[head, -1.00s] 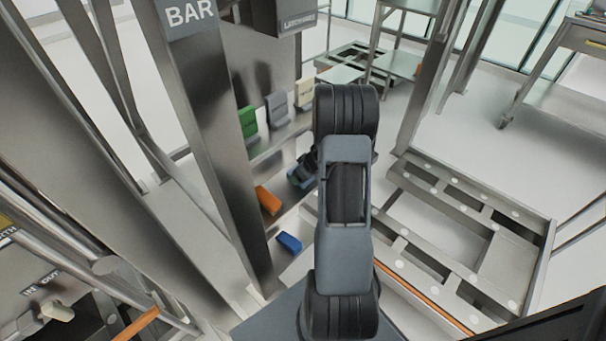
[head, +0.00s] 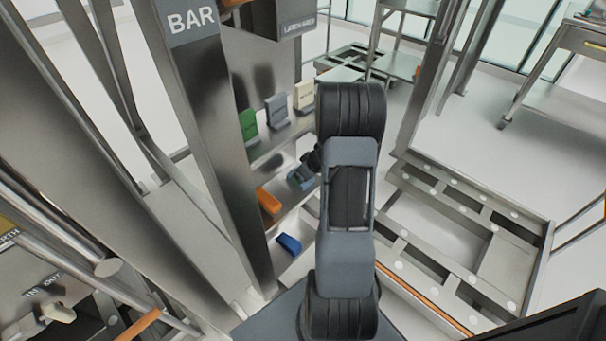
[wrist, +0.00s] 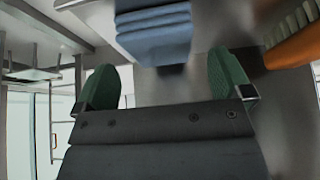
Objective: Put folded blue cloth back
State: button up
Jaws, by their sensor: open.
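In the wrist view the cloth (wrist: 155,38) shows as a layered light-blue stack at the top, beyond the fingertips. My gripper (head: 302,179) is small and partly hidden by my arm in the head view, above the cloth in the picture. In the wrist view my gripper (wrist: 165,84) is open, its two green fingertips wide apart with nothing between them. The cloth looks apart from the fingers.
An orange item (head: 268,201) lies near the cloth, also at upper right in the wrist view (wrist: 294,47). Green (head: 248,124), grey (head: 277,111) and cream (head: 304,97) items stand on a shelf behind. A steel post (head: 215,140) rises at left; a low metal frame (head: 470,205) lies right.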

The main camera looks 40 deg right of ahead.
jog(key=p+v, duration=0.2)
jog(key=v, duration=0.7)
jog(key=shift+d, duration=0.1)
dwell(0.3)
